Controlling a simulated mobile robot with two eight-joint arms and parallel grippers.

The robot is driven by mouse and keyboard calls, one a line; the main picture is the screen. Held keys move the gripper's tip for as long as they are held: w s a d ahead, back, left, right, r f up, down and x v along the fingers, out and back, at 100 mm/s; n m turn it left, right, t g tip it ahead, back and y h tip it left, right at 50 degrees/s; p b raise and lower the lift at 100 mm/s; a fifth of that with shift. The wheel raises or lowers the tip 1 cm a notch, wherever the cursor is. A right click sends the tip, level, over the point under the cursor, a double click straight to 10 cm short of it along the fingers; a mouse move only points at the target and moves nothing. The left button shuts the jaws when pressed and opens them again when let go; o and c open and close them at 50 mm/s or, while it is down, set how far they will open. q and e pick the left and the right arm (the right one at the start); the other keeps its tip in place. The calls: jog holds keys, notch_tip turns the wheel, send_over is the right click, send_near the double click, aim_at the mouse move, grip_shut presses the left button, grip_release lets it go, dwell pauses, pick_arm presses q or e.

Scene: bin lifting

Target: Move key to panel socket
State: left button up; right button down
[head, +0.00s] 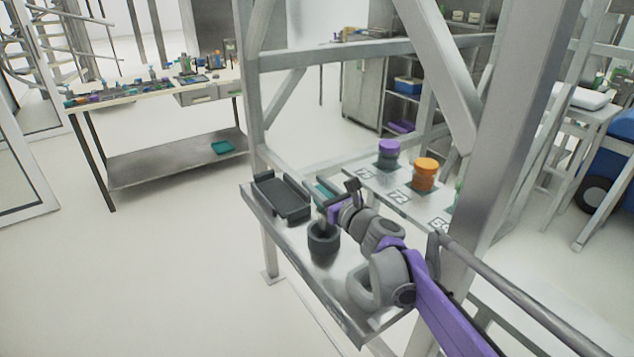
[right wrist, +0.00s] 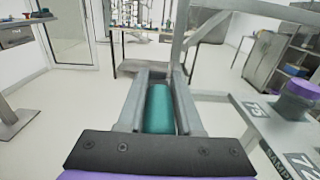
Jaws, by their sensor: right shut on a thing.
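My right gripper (head: 324,194) reaches in from the lower right of the head view, above the metal ledge. It is shut on a teal cylinder, which I take for the key (right wrist: 160,110). The cylinder lies lengthwise between the two grey fingers in the right wrist view. In the head view only a small teal part shows by the fingers. A dark round cup-like holder (head: 323,246) stands on the ledge just below the gripper; I cannot tell whether it is the panel socket. My left gripper is not in view.
The ledge (head: 297,238) also bears a black tray (head: 282,198) at its left end. To the right, a numbered shelf holds a purple-lidded jar (head: 388,152) and an orange jar (head: 425,174). Metal frame posts rise close by. A cluttered workbench (head: 160,88) stands far left, with open floor before it.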

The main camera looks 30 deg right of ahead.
jog(key=shift+f+b, duration=0.4)
jog(key=shift+f, duration=0.7)
dwell(1.1)
jog(key=shift+f+b, duration=0.7)
jog(key=shift+f, duration=0.6)
dwell(0.3)
jog(key=shift+c, duration=2.4)
grip_release()
jog(key=shift+o, duration=0.2)
jog(key=o, duration=0.4)
jog(key=shift+o, duration=0.2)
jog(key=shift+r+p, duration=3.75)
jog(key=shift+r, duration=0.75)
